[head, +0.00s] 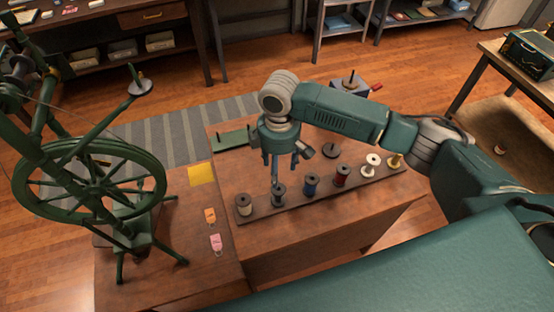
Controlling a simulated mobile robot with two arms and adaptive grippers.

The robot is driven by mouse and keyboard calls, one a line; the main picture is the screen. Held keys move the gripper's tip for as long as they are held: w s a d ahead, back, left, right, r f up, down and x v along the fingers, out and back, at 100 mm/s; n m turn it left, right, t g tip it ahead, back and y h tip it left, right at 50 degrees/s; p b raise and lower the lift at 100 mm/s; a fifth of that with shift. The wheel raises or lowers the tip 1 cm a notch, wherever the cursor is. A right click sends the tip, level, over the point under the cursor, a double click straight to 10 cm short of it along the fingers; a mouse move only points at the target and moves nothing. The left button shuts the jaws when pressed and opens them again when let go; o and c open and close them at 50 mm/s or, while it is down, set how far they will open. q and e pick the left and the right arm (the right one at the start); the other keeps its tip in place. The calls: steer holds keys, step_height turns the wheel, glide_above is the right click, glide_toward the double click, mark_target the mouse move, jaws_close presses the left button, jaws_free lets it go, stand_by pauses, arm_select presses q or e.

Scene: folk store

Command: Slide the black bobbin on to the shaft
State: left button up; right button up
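The black bobbin (279,197) stands upright in the long wooden rack, second from the left, between a cream bobbin (243,205) and a blue bobbin (311,186). My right gripper (281,172) points down just above the black bobbin, its fingers apart. I cannot tell whether a finger touches the bobbin. A thin upright pin on a round plate (140,87) sits on an arm of the green spinning wheel (90,180). Another upright pin rises from a small box (352,87) with a red handle. I cannot tell which is the shaft. My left gripper is not in view.
Red (340,177), white (372,164) and yellow (395,161) bobbins fill the rack's right end. A dark round base (330,150) stands behind it. A yellow sheet (202,173) and orange (210,215) and pink (216,242) tags lie left on the table.

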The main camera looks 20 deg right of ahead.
step_height(320, 180, down, 6)
steer(key=b, duration=0.7)
steer(key=shift+f, duration=0.3)
steer(key=shift+f+b, duration=0.55)
steer(key=shift+f, duration=1.4)
steer(key=c, duration=0.8)
steer(key=shift+c, duration=0.2)
